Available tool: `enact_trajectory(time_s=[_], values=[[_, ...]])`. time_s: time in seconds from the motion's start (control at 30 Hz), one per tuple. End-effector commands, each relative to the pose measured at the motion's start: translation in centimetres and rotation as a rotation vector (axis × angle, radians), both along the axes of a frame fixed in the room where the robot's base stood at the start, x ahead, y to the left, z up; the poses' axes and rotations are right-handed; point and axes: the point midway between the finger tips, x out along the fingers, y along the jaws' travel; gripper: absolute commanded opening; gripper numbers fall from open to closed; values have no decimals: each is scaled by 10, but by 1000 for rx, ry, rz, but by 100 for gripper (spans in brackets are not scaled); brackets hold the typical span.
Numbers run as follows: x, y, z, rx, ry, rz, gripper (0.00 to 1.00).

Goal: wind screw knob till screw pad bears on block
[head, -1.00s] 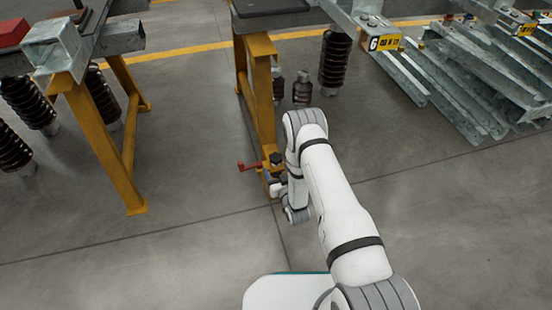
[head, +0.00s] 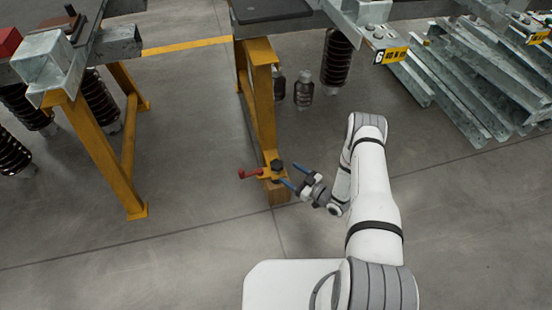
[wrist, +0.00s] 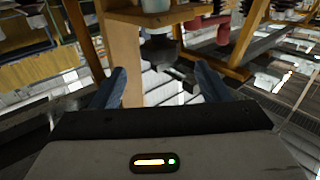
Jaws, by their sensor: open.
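A wooden block (head: 278,193) shows below the bracket. My gripper (head: 293,177) is open, its two blue fingers pointing at the knob from the right, apart from it. In the wrist view a dark knob (wrist: 160,50) lies ahead between the spread fingers (wrist: 160,86), against the yellow plate (wrist: 165,16). A pale cylinder (wrist: 156,5) shows on the plate's other side; I cannot tell whether it is the screw pad. Pad contact with the block is not visible.
A red handle (head: 248,174) sticks out left of the bracket. The yellow trestle leg (head: 263,105) rises behind it. Another yellow trestle (head: 128,150) stands left. Brown insulators (head: 335,60) and stacked steel sections (head: 490,85) are behind. The floor in front is clear.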

Motion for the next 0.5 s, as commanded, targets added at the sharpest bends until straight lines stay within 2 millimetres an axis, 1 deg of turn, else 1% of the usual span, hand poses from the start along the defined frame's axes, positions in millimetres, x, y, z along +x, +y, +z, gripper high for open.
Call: enact_trajectory(time_s=[0.07,0.13,0.4,0.5], values=[[0,2,-1,0,-4,12,69],[4,8,-2,0,-5,15,69],[31,43,-2,-1,-6,15,69],[39,52,-2,0,-5,14,69]])
